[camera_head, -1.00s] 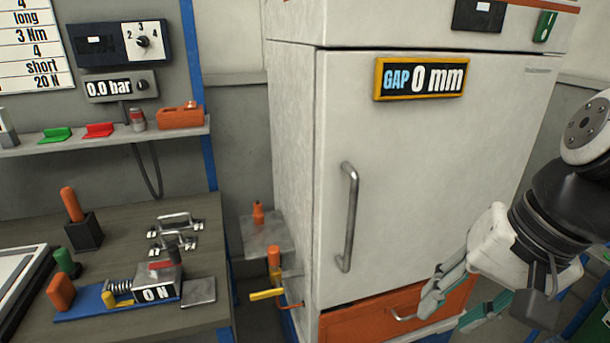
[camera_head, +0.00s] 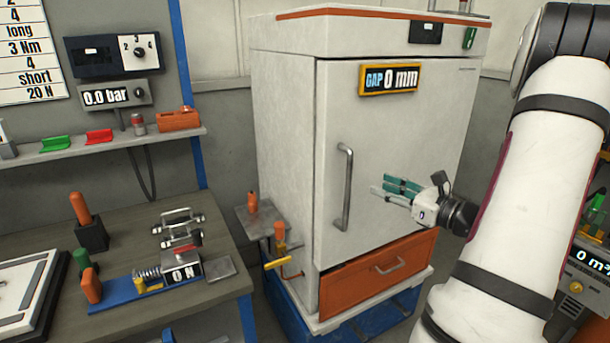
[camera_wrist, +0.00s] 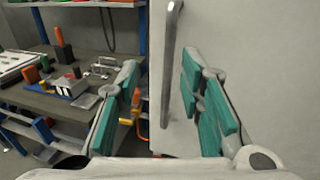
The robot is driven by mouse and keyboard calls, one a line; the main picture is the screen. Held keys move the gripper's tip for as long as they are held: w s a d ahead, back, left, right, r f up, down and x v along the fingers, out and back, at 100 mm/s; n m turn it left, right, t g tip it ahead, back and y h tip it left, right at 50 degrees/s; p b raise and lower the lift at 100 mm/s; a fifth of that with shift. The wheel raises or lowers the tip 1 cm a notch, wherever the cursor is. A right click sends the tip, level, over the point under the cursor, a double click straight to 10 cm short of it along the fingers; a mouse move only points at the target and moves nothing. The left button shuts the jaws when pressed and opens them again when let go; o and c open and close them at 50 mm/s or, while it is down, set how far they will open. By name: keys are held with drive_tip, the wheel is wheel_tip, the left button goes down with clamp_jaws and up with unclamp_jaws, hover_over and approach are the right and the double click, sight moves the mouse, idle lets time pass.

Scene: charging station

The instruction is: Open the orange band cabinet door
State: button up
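The cabinet (camera_head: 283,130) is white with an orange band (camera_head: 350,13) along its top. Its white door (camera_head: 400,115) is shut, and the display (camera_head: 390,79) on it reads "GAP 0 mm". A vertical metal bar handle (camera_head: 345,188) is on the door's left side. My gripper (camera_head: 384,188) is in front of the door, right of the handle and apart from it. In the wrist view, the teal-padded fingers (camera_wrist: 165,95) are spread with nothing between them. The handle (camera_wrist: 171,60) shows there beyond the fingertips, in the gap between them.
An orange drawer (camera_head: 375,275) is below the door. A small ledge with orange and yellow handles (camera_head: 279,243) sticks out at the cabinet's lower left. A workbench (camera_head: 150,240) with a blue clamp fixture stands at the left. The space before the door is otherwise clear.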

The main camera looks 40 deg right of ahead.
drive_tip(key=w+d+m+h+p, duration=0.1)
drive_tip(key=w, duration=1.2)
drive_tip(key=shift+f, duration=0.25)
drive_tip(key=shift+w+d, duration=0.1)
drive_tip(key=shift+c, duration=0.6)
